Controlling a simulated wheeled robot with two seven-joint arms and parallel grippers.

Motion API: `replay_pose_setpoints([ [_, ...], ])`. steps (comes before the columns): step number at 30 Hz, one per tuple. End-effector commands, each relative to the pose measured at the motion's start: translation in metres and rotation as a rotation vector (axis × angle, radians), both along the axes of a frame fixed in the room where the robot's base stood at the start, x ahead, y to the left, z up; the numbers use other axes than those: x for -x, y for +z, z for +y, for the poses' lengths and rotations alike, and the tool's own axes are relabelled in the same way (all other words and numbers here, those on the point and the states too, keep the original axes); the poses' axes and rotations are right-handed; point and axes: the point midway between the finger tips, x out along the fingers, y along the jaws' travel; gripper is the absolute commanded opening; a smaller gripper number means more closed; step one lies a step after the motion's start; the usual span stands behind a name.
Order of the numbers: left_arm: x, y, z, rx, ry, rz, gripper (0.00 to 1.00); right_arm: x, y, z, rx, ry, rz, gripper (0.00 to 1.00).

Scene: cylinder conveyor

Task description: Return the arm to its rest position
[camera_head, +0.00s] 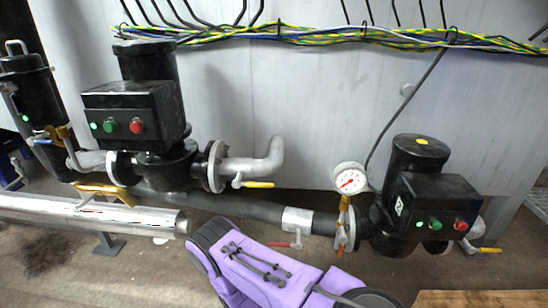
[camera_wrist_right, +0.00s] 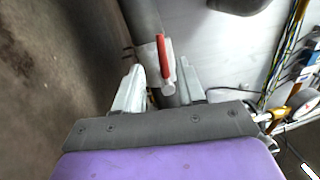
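My right gripper (camera_wrist_right: 160,72) shows in the right wrist view as two pale fingers standing apart on a grey plate, with the purple wrist housing below. It is open, and I see nothing clamped in it. A red valve handle (camera_wrist_right: 164,58) and a dark pipe (camera_wrist_right: 145,18) show between and beyond the fingers; I cannot tell how far off they are. In the head view a purple arm link of mine (camera_head: 262,272) lies across the bottom middle, in front of the pipe. The gripper fingers cannot be made out there. My left gripper and arm are not in view.
Black pumps with control boxes stand at the left (camera_head: 138,110) and right (camera_head: 432,205). A pressure gauge (camera_head: 349,180) and the red valve handle (camera_head: 278,244) sit by the low pipe (camera_head: 245,208). A silver pipe (camera_head: 90,212) runs at left. Bare floor (camera_head: 150,275) lies left of my arm.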

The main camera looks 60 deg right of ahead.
Motion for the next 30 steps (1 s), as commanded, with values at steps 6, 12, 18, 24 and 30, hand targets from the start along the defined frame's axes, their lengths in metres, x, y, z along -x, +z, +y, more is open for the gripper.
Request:
replay_pose_setpoints([
  [6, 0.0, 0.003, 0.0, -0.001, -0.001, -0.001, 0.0, 0.01, -0.004, 0.018, 0.001, 0.0, 0.002, 0.4],
  [12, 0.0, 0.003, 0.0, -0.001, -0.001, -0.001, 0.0, 0.01, -0.005, 0.018, 0.0, -0.001, 0.001, 0.4],
  [18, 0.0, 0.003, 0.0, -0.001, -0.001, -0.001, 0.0, 0.01, -0.004, 0.018, 0.0, 0.0, 0.001, 0.4],
  [24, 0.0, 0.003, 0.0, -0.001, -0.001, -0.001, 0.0, 0.01, -0.004, 0.018, 0.004, -0.002, 0.008, 0.4],
  [30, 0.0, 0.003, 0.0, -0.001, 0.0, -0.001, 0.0, 0.008, -0.057, 0.035, 0.03, 0.125, 0.657, 0.4],
])
